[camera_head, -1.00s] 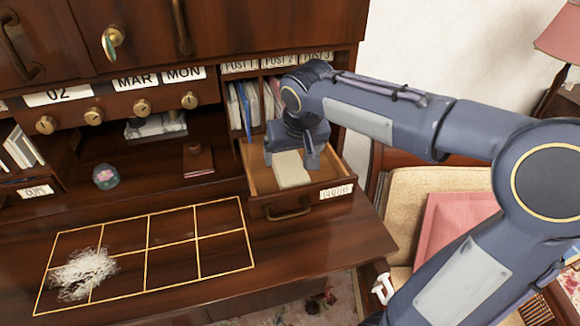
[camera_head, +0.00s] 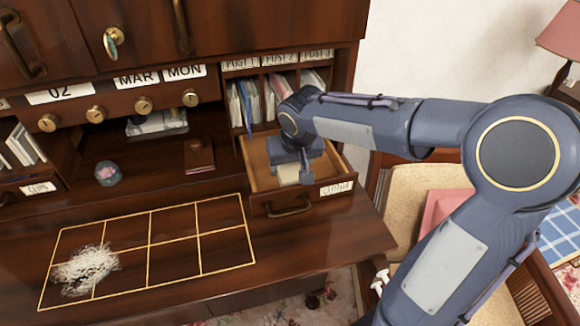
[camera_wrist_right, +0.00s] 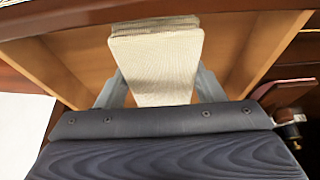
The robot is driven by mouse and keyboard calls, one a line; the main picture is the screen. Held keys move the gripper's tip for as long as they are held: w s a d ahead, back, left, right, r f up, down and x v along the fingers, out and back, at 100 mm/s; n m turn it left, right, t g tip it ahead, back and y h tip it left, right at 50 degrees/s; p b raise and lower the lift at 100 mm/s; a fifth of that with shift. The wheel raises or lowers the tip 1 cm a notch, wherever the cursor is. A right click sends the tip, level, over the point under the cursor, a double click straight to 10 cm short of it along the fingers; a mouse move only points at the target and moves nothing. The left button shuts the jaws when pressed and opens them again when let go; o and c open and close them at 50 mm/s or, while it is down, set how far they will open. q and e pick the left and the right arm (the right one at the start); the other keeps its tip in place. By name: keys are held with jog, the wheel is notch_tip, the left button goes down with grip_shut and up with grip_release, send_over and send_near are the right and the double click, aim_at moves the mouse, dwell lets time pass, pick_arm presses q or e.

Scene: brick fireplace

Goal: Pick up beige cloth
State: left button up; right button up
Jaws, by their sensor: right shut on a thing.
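The beige cloth (camera_head: 288,174) is a folded, layered pad in the open drawer (camera_head: 262,187) at the right of the desk. In the right wrist view the cloth (camera_wrist_right: 158,55) stands between the two grey fingers of my right gripper (camera_wrist_right: 160,92). My right gripper (camera_head: 296,172) reaches down into the drawer from above and is shut on the cloth. In the head view the gripper hides most of the cloth. My left gripper is not in view.
Letter slots (camera_head: 255,105) with envelopes stand just behind the drawer. White shreds (camera_head: 85,268) lie on the gold grid on the desktop. A glass paperweight (camera_head: 108,173) and a small brown box (camera_head: 199,156) sit further left. A chair (camera_head: 412,200) stands right of the desk.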

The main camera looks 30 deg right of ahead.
jog(key=shift+r, duration=0.15)
jog(key=shift+c, duration=0.2)
jog(key=shift+r, duration=0.25)
notch_tip(320, 180, up, 2)
jog(key=shift+r, duration=0.15)
jog(key=s+a+r+b, duration=0.2)
jog(key=s+a+r, duration=0.7)
jog(key=a+r, duration=0.1)
jog(key=shift+a, duration=0.35)
jog(key=shift+s, duration=0.1)
jog(key=o, duration=0.4)
jog(key=c, duration=0.3)
